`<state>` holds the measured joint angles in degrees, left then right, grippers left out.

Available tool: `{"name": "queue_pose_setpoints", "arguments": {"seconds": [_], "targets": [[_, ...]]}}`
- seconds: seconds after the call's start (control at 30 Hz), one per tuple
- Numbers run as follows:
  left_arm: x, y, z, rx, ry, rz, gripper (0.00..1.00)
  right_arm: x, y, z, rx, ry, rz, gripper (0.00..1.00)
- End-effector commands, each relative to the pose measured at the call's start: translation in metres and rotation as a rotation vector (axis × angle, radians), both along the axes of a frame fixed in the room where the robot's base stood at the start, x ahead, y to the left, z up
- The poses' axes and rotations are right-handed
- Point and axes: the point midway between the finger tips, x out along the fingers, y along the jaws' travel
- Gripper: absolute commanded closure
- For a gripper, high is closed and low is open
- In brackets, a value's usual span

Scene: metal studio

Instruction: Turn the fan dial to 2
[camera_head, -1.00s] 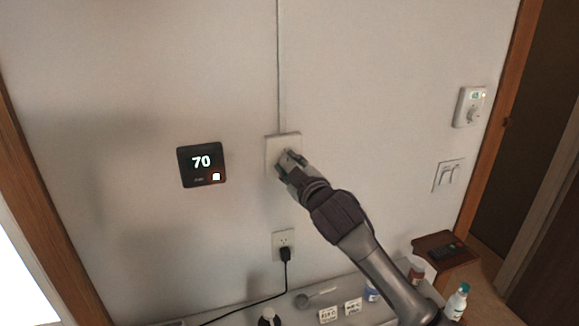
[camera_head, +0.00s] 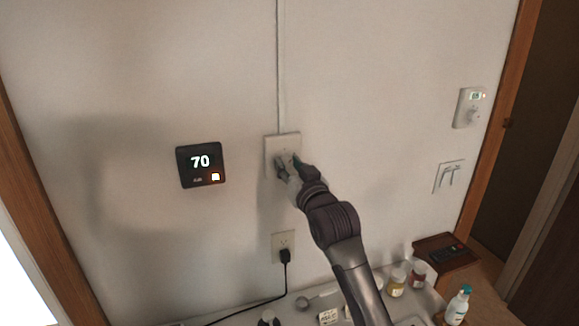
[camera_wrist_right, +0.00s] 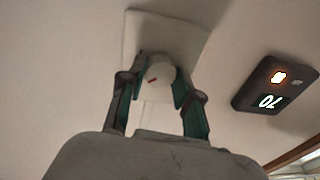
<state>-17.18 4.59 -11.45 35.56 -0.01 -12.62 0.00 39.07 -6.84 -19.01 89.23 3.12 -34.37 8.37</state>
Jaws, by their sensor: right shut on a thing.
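The fan dial (camera_wrist_right: 159,74) is a round white knob with a small red mark, on a pale wall plate (camera_head: 270,144). The plate also shows in the right wrist view (camera_wrist_right: 190,32). My right gripper (camera_head: 286,163) is at the plate in the head view, its fingers hiding the dial there. In the right wrist view my right gripper (camera_wrist_right: 157,92) has one finger on each side of the dial and is shut on it. No dial numbers can be read. My left gripper is not in view.
A black thermostat (camera_head: 201,165) reading 70 is on the wall to the left. An outlet (camera_head: 283,240) with a plugged-in cord is below. A white controller (camera_head: 469,108) and switches (camera_head: 449,177) are at the right. Bottles (camera_head: 457,305) and jars stand on the surface below.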

Motion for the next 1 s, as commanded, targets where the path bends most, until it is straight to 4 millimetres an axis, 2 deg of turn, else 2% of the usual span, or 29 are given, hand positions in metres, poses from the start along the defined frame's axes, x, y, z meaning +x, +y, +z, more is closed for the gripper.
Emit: {"name": "queue_pose_setpoints", "arguments": {"seconds": [0.33,0.87,0.9,1.0], "targets": [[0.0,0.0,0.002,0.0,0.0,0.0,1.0,0.0001,0.0003,-0.001,0.138,0.047,0.0,1.0],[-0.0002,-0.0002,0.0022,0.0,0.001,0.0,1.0,0.0002,0.0001,-0.0013,0.16,0.055,0.0,1.0],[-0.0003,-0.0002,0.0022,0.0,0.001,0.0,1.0,0.0002,0.0001,-0.0013,0.16,0.055,0.0,0.65],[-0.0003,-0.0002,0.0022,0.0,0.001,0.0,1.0,0.0001,0.0,-0.0012,0.16,0.055,0.0,0.49]]}}
